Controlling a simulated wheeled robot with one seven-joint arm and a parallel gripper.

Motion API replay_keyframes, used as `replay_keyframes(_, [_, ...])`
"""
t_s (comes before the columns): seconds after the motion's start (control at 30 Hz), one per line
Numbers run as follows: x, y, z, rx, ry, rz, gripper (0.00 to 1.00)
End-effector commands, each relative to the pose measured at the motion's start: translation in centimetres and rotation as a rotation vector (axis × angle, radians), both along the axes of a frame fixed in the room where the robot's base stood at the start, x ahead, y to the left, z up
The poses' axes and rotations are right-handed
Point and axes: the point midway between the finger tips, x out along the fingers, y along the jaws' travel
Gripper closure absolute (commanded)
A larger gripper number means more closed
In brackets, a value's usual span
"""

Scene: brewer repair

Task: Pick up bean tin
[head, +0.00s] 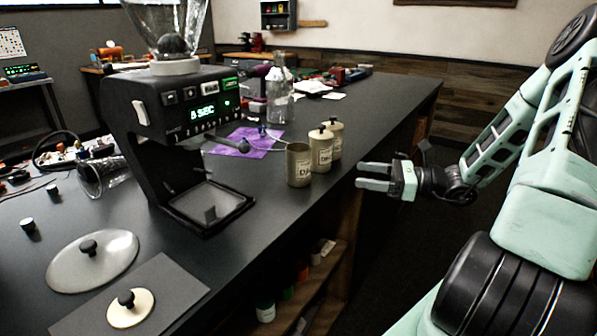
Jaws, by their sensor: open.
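Three cream labelled tins stand upright near the right edge of the dark bench. The nearest tin (299,164) looks open at the top, and its label begins with "D". The middle tin (321,150) and the back tin (336,138) have lids with dark knobs. I cannot read the labels well enough to tell which is the bean tin. My gripper (358,175) is open and empty, its fingers pointing left toward the tins. It is to the right of them, near the bench edge, with a visible gap between.
A black grinder (160,115) with a lit display stands left of the tins. A knobbed round lid (130,308) rests on a grey mat (185,290) in front. Shelves sit under the bench edge.

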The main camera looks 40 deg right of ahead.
Motion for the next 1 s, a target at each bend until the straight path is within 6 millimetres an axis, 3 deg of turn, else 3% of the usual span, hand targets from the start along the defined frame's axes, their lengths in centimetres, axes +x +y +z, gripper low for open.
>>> replay_keyframes(0.5, [7.5,6.6,0.1,0.001,0.001,0.007,0.35])
replay_keyframes(1.0, [11.6,10.0,0.6,-0.001,0.001,0.008,0.35])
